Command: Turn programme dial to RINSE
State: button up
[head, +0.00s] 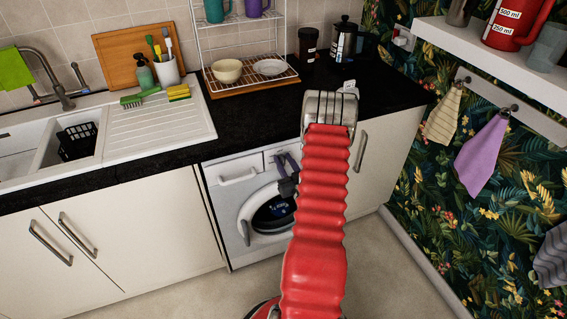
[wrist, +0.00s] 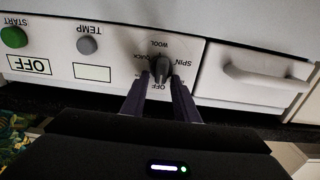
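The white washing machine (head: 231,205) stands under the black worktop, and my gripper (head: 284,160) is at its upper right front. The wrist view is upside down. A RINSE label is not readable; part of the ring is hidden by my fingers. The two dark purple fingers of my gripper (wrist: 161,78) stand apart, one on each side of the dial. Whether they touch it is unclear. Where the dial points is hard to tell.
Left of the dial in the wrist view are a grey TEMP button (wrist: 87,45) and a green START button (wrist: 13,37) above a display reading OFF (wrist: 30,66). A drawer handle (wrist: 262,77) sticks out at the right. The round door (head: 270,212) is below my gripper.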

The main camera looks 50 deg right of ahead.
jog(key=shift+c, duration=1.4)
jog(key=shift+a, duration=0.2)
jog(key=shift+c, duration=0.5)
jog(key=shift+f+n, duration=0.1)
jog(key=shift+n, duration=0.4)
jog(key=n, duration=0.6)
jog(key=a+f+n, duration=0.1)
jog(key=n, duration=0.3)
jog(key=shift+w+a, duration=0.1)
jog(key=shift+w, duration=0.3)
